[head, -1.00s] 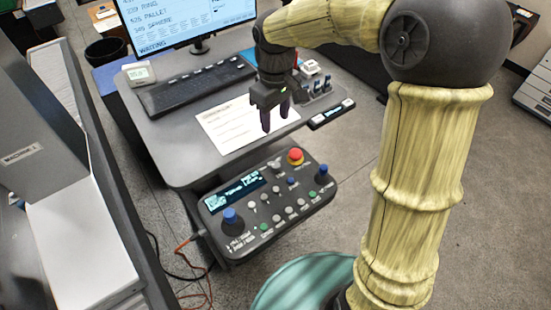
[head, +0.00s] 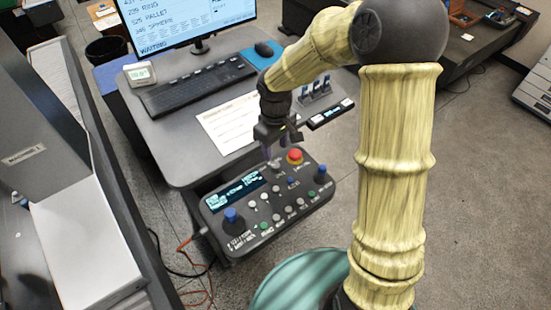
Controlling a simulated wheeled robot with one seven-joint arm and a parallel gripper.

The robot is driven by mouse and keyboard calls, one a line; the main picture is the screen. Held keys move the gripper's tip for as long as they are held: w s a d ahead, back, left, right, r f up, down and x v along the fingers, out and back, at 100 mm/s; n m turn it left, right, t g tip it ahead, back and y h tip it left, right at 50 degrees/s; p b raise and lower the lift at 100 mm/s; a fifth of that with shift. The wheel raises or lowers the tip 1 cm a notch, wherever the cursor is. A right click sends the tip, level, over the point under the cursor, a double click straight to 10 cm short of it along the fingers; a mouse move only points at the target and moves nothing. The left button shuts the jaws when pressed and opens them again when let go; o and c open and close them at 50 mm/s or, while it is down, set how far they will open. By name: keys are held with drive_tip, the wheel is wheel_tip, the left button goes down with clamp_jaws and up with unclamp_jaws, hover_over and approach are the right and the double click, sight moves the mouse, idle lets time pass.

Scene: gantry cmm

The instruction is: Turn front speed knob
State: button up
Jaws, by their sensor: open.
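The control box (head: 250,225) hangs at the front edge of the desk, with a lit display, several small buttons, a red mushroom button (head: 295,156) and two blue-topped joysticks. A small grey knob (head: 276,165) sits near the top of the box, left of the red button; its label is too small to read, so I cannot confirm it is the speed knob. My gripper (head: 279,151) is open and points down just above this grey knob. Its dark fingers partly cover the area around the knob, and I cannot tell whether they touch it.
The left joystick (head: 232,219) and right joystick (head: 321,175) stand up from the box. A paper sheet (head: 228,125), keyboard (head: 195,84), monitor and small label display (head: 331,114) are on the desk behind. Grey floor is free to the right.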

sight(276, 164)
wheel_tip(276, 164, down, 7)
drive_tip(key=shift+p, duration=0.6)
drive_tip(key=c, duration=1)
